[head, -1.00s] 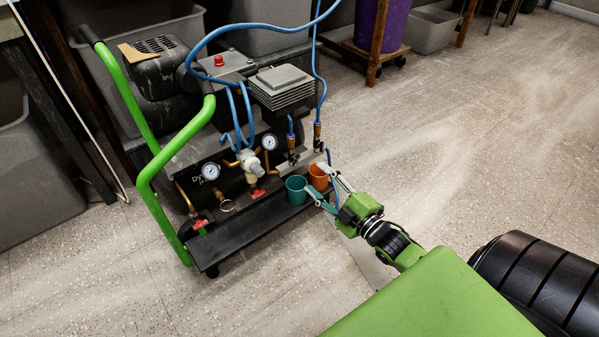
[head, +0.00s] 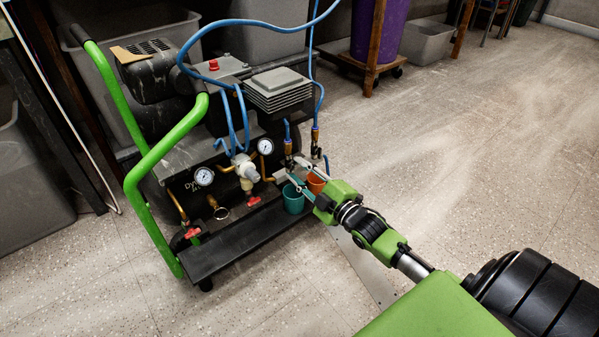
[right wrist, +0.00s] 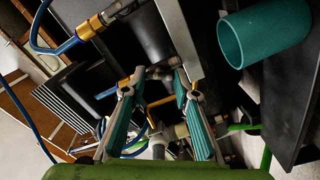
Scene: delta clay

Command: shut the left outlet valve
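The left outlet valve (head: 288,152) is the left of two brass and dark outlet fittings with blue hoses at the right end of the compressor. The right outlet valve (head: 315,138) stands beside it. My right gripper (head: 293,170) is open, its fingertips just below the left outlet and above the cups. In the right wrist view its teal-padded fingers (right wrist: 156,88) are spread, with a small grey metal part (right wrist: 160,73) between or just beyond the tips. I cannot tell whether they touch it. The valve handle's position is unclear. My left gripper is not in view.
A teal cup (head: 293,201) and an orange cup (head: 316,183) sit close below the right gripper. Red-handled valves (head: 253,201) and gauges (head: 204,176) are farther left. A green handle frame (head: 150,165) bounds the compressor. The floor at right is free.

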